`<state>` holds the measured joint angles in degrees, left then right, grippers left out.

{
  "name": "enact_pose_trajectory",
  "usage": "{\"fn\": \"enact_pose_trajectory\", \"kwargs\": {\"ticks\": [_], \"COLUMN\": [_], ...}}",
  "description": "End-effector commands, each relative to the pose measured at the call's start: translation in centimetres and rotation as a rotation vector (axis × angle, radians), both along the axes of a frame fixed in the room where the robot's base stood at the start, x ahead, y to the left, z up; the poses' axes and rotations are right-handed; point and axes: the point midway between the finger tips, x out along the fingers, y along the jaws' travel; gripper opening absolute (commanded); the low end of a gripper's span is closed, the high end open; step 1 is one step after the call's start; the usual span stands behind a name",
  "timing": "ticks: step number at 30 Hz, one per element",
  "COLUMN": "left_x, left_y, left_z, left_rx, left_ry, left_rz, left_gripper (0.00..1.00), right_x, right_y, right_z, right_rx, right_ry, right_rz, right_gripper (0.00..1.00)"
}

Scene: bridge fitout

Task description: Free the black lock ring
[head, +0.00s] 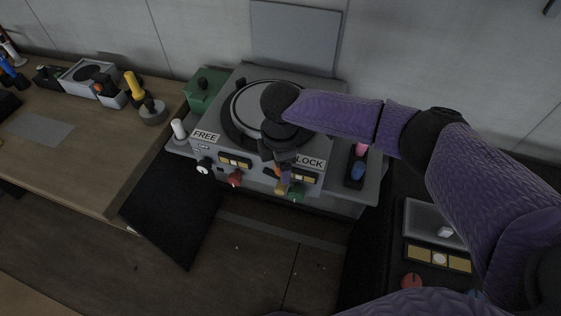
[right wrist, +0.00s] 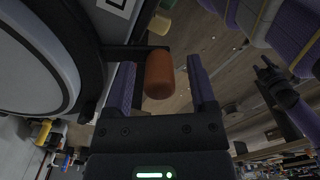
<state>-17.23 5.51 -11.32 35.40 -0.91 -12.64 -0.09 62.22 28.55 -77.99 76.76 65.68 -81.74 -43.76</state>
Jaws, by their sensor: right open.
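The black lock ring (head: 228,122) circles the round dial on top of the grey console, between the FREE label (head: 206,136) on the left and the LOCK label (head: 310,162) on the right. A dark arm reaches out from the ring to an orange knob (right wrist: 159,73), near the LOCK side. My right gripper (head: 282,170) is at the console's front edge, over that knob. In the right wrist view its fingers are open on both sides of the knob, with a gap at the right finger; contact at the left finger is unclear. What looks like my left gripper (right wrist: 272,82) is small and dark there.
Red (head: 235,179), yellow (head: 280,188) and green (head: 296,192) knobs line the console's front. A green box (head: 207,90) stands at its back left and a white peg (head: 179,128) at its left. A wooden bench (head: 90,160) with tools lies left.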

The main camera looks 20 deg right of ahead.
Motion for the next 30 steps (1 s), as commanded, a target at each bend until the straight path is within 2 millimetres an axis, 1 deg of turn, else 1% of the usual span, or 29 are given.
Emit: {"fn": "enact_pose_trajectory", "kwargs": {"ticks": [1, 2, 3, 5, 6, 11, 12, 24, 30], "left_x": [0.09, 0.11, 0.13, 0.13, 0.12, 0.11, 0.08, -0.10, -0.10], "left_y": [0.13, 0.18, 0.19, 0.18, 0.18, 0.07, 0.01, -0.65, -0.64], "left_z": [0.03, 0.03, 0.03, 0.03, 0.03, 0.02, 0.02, -0.03, -0.03], "left_rx": [0.002, 0.003, 0.003, 0.003, 0.003, 0.001, 0.001, -0.010, -0.010], "left_ry": [-0.001, -0.003, -0.003, -0.003, -0.003, -0.002, -0.002, 0.003, 0.003], "left_rz": [-0.001, -0.001, -0.001, -0.001, -0.001, 0.000, 0.000, 0.004, 0.004], "left_gripper": [0.59, 0.59, 0.59, 0.59, 0.59, 0.59, 0.59, 0.59, 0.59], "right_x": [0.00, 0.00, 0.01, 0.01, 0.01, 0.01, 0.01, 0.01, 0.01], "right_y": [0.00, 0.01, 0.01, 0.01, 0.01, 0.00, 0.00, 0.00, 0.00], "right_z": [0.03, 0.03, 0.04, 0.04, 0.05, 0.05, 0.05, 0.06, 0.06], "right_rx": [0.000, 0.000, 0.000, 0.000, 0.000, 0.000, 0.000, 0.000, 0.000], "right_ry": [0.000, 0.000, 0.000, 0.000, 0.000, 0.000, 0.000, 0.000, 0.000], "right_rz": [0.000, 0.000, 0.000, 0.000, -0.001, -0.001, -0.001, -0.001, -0.001], "right_gripper": [0.72, 0.66, 0.57, 0.45, 0.36, 0.02, 0.00, 0.00, 0.00]}}
